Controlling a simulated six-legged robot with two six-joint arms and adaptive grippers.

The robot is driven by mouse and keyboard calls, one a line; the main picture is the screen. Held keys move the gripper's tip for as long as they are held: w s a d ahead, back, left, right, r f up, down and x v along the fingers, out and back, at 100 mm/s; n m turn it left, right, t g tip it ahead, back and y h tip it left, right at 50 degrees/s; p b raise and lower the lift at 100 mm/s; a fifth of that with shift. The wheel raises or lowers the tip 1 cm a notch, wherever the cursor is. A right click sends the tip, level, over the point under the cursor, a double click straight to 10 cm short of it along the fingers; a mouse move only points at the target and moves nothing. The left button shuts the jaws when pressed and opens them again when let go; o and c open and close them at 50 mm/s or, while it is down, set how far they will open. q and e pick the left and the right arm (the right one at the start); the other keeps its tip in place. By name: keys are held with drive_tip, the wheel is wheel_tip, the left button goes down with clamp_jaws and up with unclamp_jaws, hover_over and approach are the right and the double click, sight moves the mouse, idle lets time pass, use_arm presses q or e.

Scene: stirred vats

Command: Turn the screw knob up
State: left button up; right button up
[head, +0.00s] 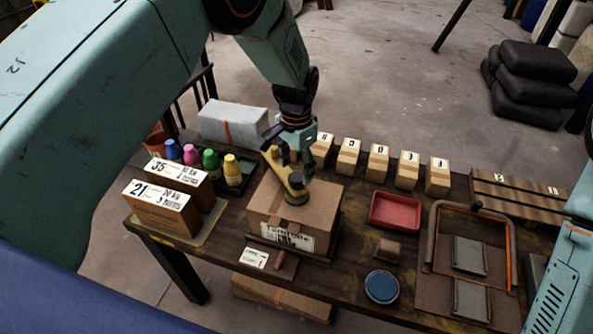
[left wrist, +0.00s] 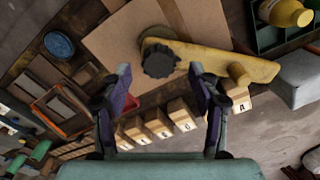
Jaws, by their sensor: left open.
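A dark ridged screw knob (head: 296,182) sits on a yellow bar (head: 273,162) that lies across the top of a cardboard box (head: 325,197). In the left wrist view the knob (left wrist: 158,60) shows just beyond my fingertips, near the gap between them. The yellow bar (left wrist: 215,62) runs right from the knob and has a yellow peg near its far end. My left gripper (head: 296,155) is above the bar, and its fingers are apart and empty in the left wrist view (left wrist: 160,75). The arm and fingers partly cover the bar in the head view. My right gripper is out of view.
Labelled boxes (head: 177,180) and coloured bottles (head: 210,160) stand left of the box. Small lettered boxes (head: 377,162) line the far table edge. A red tray (head: 396,211), a blue round lid (head: 381,287) and a metal-handled frame (head: 432,235) lie to the right.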

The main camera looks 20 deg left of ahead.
sight(295, 179)
use_arm(q)
wheel_tip(295, 179, down, 2)
drive_tip(key=shift+d, duration=0.1)
drive_tip(key=shift+s+f, duration=0.1)
drive_tip(key=shift+f, duration=0.1)
drive_tip(key=shift+f, duration=0.1)
drive_tip(key=c, duration=1.2)
